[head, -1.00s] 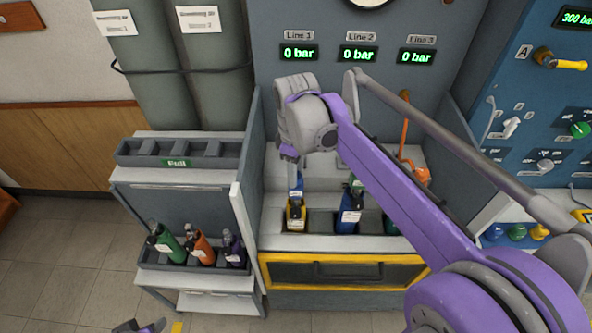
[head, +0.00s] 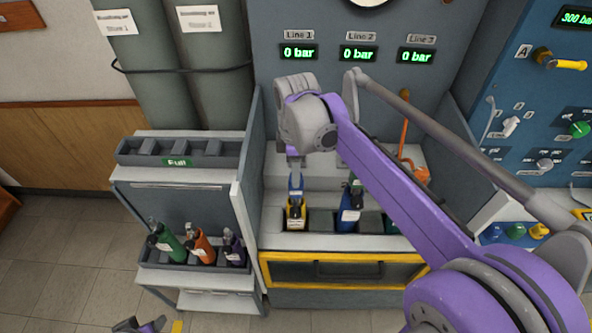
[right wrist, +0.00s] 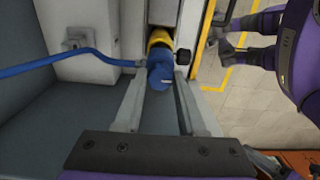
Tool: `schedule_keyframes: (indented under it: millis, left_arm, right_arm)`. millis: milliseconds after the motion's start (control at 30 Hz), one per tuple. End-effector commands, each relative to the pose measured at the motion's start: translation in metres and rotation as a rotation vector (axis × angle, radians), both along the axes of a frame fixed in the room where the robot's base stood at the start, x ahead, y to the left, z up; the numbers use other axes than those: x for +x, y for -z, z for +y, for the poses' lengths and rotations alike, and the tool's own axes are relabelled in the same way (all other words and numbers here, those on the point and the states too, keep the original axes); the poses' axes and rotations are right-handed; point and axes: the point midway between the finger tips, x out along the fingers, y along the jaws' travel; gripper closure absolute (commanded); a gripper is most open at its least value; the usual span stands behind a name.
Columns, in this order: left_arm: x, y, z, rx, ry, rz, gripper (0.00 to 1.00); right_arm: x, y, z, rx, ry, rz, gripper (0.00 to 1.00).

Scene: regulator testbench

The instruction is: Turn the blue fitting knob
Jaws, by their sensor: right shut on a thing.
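The blue fitting knob (head: 296,188) sits on top of the yellow bottle (head: 296,214) in the left slot of the bench. In the right wrist view the blue knob (right wrist: 160,77) lies between my fingers, against the yellow bottle neck (right wrist: 159,39). A blue hose (right wrist: 72,60) runs to it from the left. My right gripper (head: 295,173) points down from above and is shut on the blue knob; its fingers also show in the right wrist view (right wrist: 162,85). My left gripper (head: 140,326) shows only partly at the bottom edge.
A dark blue bottle (head: 348,212) stands in the neighbouring slot, partly behind my right arm. Green, orange and purple bottles stand in the left cart's lower tray (head: 180,262). A side panel (head: 250,180) rises just left of the gripper. The Line 1 display (head: 299,52) reads 0 bar.

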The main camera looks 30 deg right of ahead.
Motion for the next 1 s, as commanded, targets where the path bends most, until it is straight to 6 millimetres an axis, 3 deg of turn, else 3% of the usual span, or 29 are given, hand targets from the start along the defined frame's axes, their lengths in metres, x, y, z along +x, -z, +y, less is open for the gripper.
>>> schedule_keyframes:
  millis: [167,200,333,733,1000]
  left_arm:
    - [0.000,0.000,0.000,0.000,0.000,0.000,0.50]
    - [0.000,0.000,0.000,0.000,0.000,0.000,0.50]
    - [0.000,0.000,0.000,0.000,0.000,0.000,0.50]
    - [0.000,-0.001,0.000,0.000,0.000,-0.001,0.50]
    - [0.002,-0.006,0.000,0.000,0.000,-0.004,0.50]
  right_arm:
    - [0.000,0.000,0.000,0.000,0.001,0.000,1.00]
    - [0.000,0.000,0.000,0.000,0.001,0.000,0.53]
    - [0.000,0.000,0.000,0.000,0.001,0.000,0.30]
    - [0.000,-0.008,0.000,0.000,0.002,0.000,0.30]
    - [0.000,-0.058,0.000,-0.001,0.002,-0.001,0.30]
